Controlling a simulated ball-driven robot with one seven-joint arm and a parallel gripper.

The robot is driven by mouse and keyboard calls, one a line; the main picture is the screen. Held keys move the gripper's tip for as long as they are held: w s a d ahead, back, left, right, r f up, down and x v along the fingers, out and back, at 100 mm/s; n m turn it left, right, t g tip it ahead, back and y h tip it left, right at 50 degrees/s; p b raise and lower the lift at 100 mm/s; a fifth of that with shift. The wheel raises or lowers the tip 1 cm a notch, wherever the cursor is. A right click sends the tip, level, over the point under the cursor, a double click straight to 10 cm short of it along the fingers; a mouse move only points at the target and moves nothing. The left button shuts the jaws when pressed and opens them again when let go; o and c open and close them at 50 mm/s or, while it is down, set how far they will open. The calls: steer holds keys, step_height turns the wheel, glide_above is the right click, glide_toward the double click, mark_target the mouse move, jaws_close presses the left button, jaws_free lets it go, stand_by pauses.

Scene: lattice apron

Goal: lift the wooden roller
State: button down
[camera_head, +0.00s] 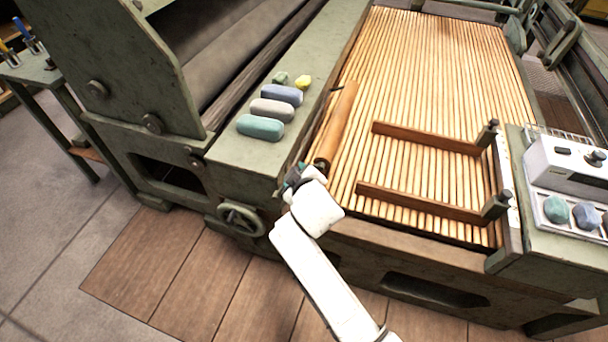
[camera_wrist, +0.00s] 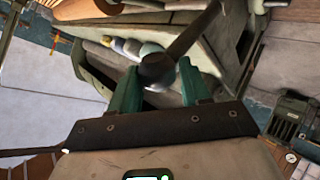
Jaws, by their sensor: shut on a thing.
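The wooden roller (camera_head: 337,122) is a brown cylinder lying lengthwise along the left edge of the slatted wooden bed (camera_head: 440,70) in the head view. A thin dark piece sticks out at its far end. My gripper (camera_head: 293,177) is at the roller's near end, low at the corner of the green frame. In the wrist view, the teal fingers of my gripper (camera_wrist: 158,88) stand on both sides of a dark, round-ended bar (camera_wrist: 157,68), which appears to be the roller's handle. My gripper is shut on it. I cannot tell whether the roller touches the slats.
Several coloured rounded blocks (camera_head: 269,108) lie on the green ledge left of the roller. Two brown bars (camera_head: 420,203) with dark end posts lie across the slats. A white box (camera_head: 565,160) and a tray of stones stand at the right.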

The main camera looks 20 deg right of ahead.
steer(key=shift+w+d+r, duration=0.1)
steer(key=shift+w+r, duration=0.25)
steer(key=shift+r, duration=0.2)
steer(key=c, duration=0.7)
jaws_free()
steer(key=shift+o, duration=0.4)
steer(key=shift+f, duration=0.15)
steer(key=shift+f, duration=0.15)
steer(key=shift+s+a, duration=0.15)
steer(key=shift+a, duration=0.05)
steer(key=p+v, duration=0.1)
steer(key=v, duration=0.9)
steer(key=shift+s+r, duration=0.2)
steer(key=shift+r, duration=0.1)
